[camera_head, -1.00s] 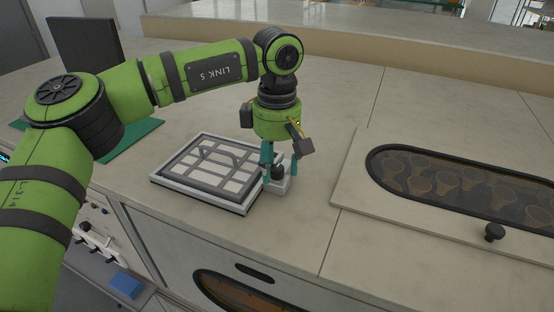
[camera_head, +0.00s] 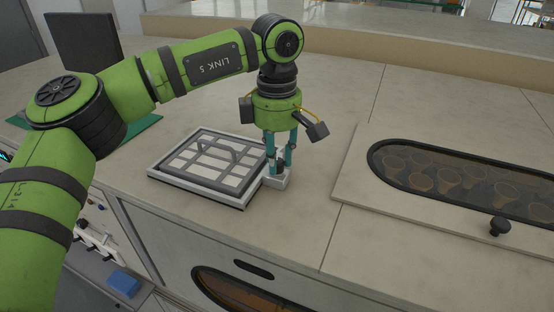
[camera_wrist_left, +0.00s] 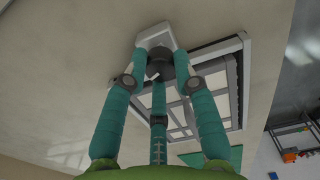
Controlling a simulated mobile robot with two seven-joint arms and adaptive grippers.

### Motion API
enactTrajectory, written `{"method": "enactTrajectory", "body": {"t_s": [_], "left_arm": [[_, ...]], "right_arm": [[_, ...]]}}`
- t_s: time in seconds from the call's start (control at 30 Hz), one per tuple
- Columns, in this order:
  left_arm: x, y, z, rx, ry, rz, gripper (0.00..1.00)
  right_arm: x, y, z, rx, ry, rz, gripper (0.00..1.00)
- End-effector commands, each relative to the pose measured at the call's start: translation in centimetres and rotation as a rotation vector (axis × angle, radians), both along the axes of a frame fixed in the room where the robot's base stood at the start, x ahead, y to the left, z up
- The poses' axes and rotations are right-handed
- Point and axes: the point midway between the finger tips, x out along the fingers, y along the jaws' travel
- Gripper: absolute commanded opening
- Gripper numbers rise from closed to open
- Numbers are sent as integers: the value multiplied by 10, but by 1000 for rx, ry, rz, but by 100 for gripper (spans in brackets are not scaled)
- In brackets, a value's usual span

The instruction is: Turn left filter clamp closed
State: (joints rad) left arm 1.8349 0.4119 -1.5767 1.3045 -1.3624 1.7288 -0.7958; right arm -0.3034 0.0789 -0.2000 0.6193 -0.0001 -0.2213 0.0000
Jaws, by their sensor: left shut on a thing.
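The filter (camera_head: 208,150), a grey grid frame with pale panels and a handle, lies in a white-edged frame on the counter. Beside its right edge is a small white block with the dark clamp knob (camera_head: 279,169) on it. My left gripper (camera_head: 280,171) points down at this block, its teal fingers closed around the knob. In the left wrist view, the fingers surround the dark round knob (camera_wrist_left: 158,66), which has a light mark. The white block (camera_wrist_left: 155,37) shows just beyond it. The fingers partly hide the knob. My right gripper is out of view.
To the right is a raised panel with an oval window (camera_head: 460,185) over several bulb-like shapes, with a black knob (camera_head: 500,226). A dark upright panel (camera_head: 84,42) and green mat (camera_head: 130,138) are at the left. The counter between the clamp and raised panel is clear.

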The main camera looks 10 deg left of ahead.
Motion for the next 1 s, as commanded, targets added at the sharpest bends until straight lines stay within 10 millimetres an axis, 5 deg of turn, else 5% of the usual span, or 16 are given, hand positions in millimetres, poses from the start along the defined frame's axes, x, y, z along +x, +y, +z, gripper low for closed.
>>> {"method": "enactTrajectory", "body": {"t_s": [1.0], "left_arm": [[-1, 0, -4, 4, 3, 956, 0]], "right_arm": [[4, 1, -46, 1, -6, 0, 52]]}}
